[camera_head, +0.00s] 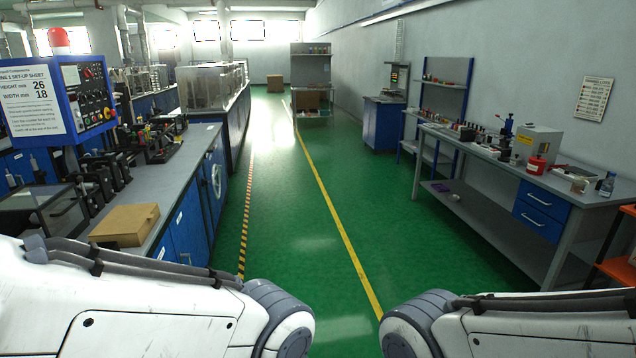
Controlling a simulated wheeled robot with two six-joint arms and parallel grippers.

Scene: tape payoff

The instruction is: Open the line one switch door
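A blue control box (85,98) stands at the left above the bench, with buttons, a red-and-yellow knob and a red beacon on top. A sheet (32,103) on it is headed as a line 1 set-up sheet, with height 26 and width 18. Blue cabinet doors (190,228) sit under the left bench; those I can see look shut. I cannot tell which one is the line one switch door. Only my two white arms show, at the bottom left and bottom right. Both grippers are out of view.
The left bench (172,180) carries small machines and a cardboard box (125,225) at its near edge. A right workbench (500,155) holds tools and a red can (536,164). The green floor (290,220) between them is clear.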

